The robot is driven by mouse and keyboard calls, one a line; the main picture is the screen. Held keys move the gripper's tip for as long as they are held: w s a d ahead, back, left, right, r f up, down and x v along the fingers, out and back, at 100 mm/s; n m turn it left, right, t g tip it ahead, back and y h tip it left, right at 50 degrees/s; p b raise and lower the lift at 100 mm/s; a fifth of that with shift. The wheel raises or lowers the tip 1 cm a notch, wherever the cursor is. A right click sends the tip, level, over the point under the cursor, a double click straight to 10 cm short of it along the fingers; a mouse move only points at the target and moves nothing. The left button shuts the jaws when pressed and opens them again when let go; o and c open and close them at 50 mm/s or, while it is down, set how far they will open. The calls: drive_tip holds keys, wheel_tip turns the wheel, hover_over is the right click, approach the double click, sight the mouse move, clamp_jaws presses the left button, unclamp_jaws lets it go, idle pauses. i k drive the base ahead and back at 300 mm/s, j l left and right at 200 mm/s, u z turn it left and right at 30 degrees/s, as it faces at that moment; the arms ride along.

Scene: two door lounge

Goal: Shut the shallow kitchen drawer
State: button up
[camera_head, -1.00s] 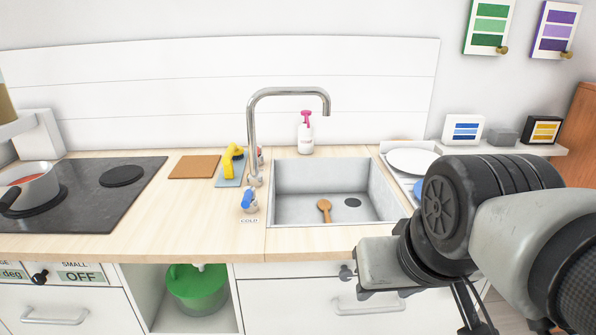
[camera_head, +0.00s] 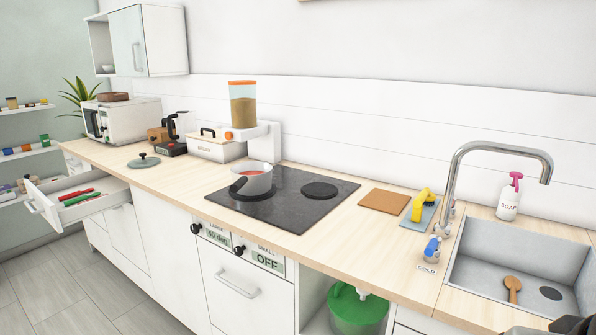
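The shallow kitchen drawer (camera_head: 42,206) stands pulled out from the far left end of the counter, just under the worktop. It has a white front with a bar handle (camera_head: 32,207), and red and green items (camera_head: 77,197) lie inside it. My gripper is not in view. Only a dark piece of my arm (camera_head: 577,325) shows in the bottom right corner, by the sink and far from the drawer.
The counter (camera_head: 175,180) runs from the sink (camera_head: 520,262) to the microwave (camera_head: 130,120). A hob (camera_head: 290,205) with a pot (camera_head: 255,183) lies between. The grey floor (camera_head: 65,285) before the drawer is clear. Knobs (camera_head: 196,229) and a handle (camera_head: 238,285) stick out from the fronts.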

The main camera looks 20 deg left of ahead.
sight(43, 197)
drive_tip(key=u, duration=1.8)
